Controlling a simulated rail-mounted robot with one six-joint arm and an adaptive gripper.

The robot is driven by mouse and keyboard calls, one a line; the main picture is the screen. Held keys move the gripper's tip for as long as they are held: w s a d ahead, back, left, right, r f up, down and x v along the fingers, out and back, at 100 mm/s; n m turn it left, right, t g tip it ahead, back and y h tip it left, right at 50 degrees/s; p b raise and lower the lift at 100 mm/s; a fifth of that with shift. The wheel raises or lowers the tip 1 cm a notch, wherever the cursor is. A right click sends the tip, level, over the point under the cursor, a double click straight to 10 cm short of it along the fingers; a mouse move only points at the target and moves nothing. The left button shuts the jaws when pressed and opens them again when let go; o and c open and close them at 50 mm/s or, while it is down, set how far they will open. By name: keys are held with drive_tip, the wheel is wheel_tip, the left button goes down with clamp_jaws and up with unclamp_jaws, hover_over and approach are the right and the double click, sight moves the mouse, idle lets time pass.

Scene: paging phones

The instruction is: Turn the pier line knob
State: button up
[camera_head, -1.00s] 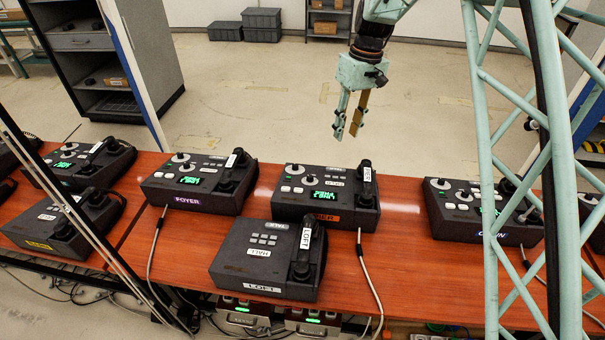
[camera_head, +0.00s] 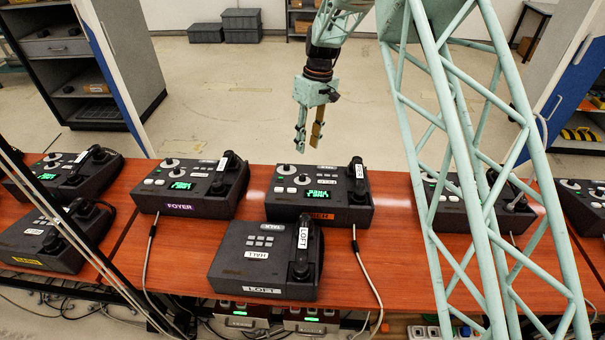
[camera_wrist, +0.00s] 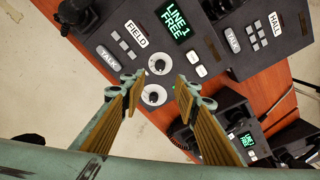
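A dark phone with an orange front label (camera_head: 319,217), partly hidden and seeming to end in "ER", stands in the middle of the wooden table. Its display (camera_wrist: 177,22) reads "LINE 1 FREE". It has two round white knobs with dark centres, a rear one (camera_head: 286,170) and one nearer the display (camera_head: 303,179). In the wrist view the upper knob (camera_wrist: 159,64) and lower knob (camera_wrist: 154,95) lie between my fingers. My gripper (camera_head: 308,147) is open and empty, pointing down above and behind the phone's back left part, apart from the knobs.
The FOYER phone (camera_head: 194,187) stands to the left. The LOFT phone (camera_head: 262,259), with a HALL key, stands close in front. Another phone (camera_head: 476,205) is to the right behind my lattice structure.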

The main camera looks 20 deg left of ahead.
sight(303, 176)
drive_tip(key=shift+s+a+f, duration=0.15)
drive_tip(key=shift+s+f, duration=0.15)
drive_tip(key=shift+f, duration=1.95)
drive_tip(key=shift+s+a+f, duration=0.2)
drive_tip(key=shift+s+f, duration=0.1)
drive_tip(key=shift+f, duration=2)
drive_tip(key=shift+s+a+f, duration=0.15)
drive_tip(key=shift+s+f, duration=0.15)
drive_tip(key=shift+f, duration=1.95)
drive_tip(key=shift+c, duration=0.2)
drive_tip(key=c, duration=0.8)
